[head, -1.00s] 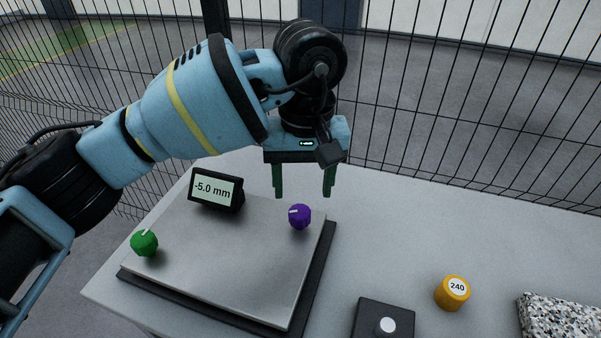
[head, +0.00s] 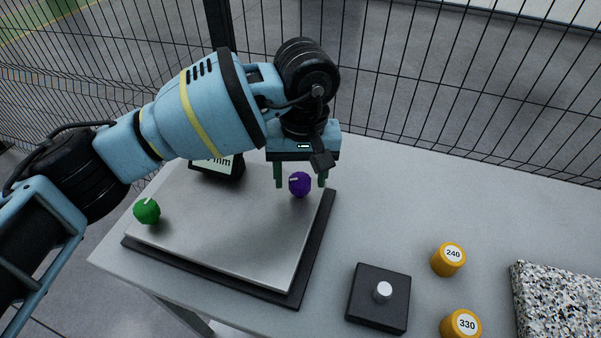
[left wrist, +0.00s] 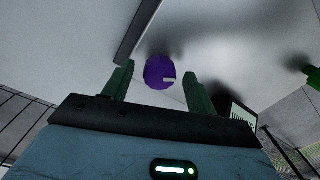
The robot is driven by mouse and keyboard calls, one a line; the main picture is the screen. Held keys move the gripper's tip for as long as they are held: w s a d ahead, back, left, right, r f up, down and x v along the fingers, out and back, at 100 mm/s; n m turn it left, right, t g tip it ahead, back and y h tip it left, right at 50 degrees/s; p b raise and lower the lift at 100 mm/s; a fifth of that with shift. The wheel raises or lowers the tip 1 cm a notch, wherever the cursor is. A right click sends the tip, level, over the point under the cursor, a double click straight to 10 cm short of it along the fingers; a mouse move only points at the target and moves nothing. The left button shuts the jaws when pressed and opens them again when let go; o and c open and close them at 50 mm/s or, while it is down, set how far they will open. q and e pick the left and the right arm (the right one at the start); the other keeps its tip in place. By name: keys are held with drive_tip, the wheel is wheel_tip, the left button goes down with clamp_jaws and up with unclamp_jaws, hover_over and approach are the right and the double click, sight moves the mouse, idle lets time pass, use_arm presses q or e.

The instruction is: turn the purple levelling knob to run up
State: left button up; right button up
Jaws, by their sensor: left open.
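The purple levelling knob (head: 300,185), with a white pointer line, stands at the back right corner of the grey plate (head: 220,240). In the left wrist view the purple knob (left wrist: 160,73) lies between and just beyond the fingertips. My left gripper (head: 300,184) is open, its two green fingers on either side of the knob with a gap to each. I cannot tell how high the fingertips are against the knob. The display (head: 218,167) stands at the plate's back edge, mostly hidden by my left arm; only "mm" can be read. My right gripper is not seen.
A green knob (head: 147,211) stands at the plate's left corner. On the table to the right are a black block with a pale peg (head: 383,291), yellow weights marked 240 (head: 448,259) and 330 (head: 461,325), and a speckled slab (head: 560,300). A mesh fence (head: 450,90) runs behind.

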use_arm(q)
drive_tip(key=shift+f, duration=0.25)
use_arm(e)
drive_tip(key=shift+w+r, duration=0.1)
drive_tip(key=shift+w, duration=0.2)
use_arm(q)
drive_tip(key=c, duration=0.7)
drive_tip(key=shift+c, duration=1.3)
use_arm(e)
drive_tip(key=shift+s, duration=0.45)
use_arm(q)
drive_tip(key=shift+n, duration=0.3)
